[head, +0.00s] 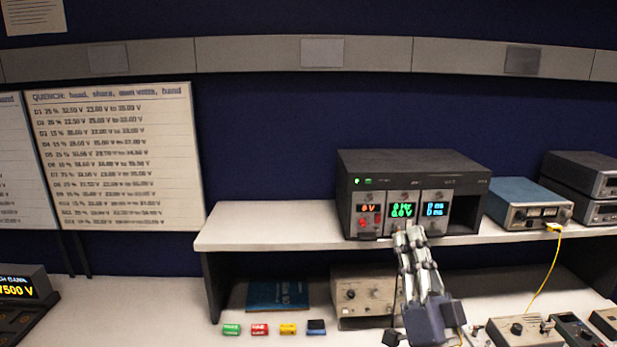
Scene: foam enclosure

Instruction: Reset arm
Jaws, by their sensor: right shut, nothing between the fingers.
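My right gripper (409,233) reaches up from the bottom, right of the middle. Its fingers are shut with nothing between them. The fingertips are at the lower front of a dark instrument box (465,205), just below its lit green display; I cannot tell whether they touch it. The box stands on a white shelf (270,228) and has red, green and blue displays. My left gripper is not in view.
A blue instrument (530,205) with a yellow cable stands right. The bench's left part is mostly clear.

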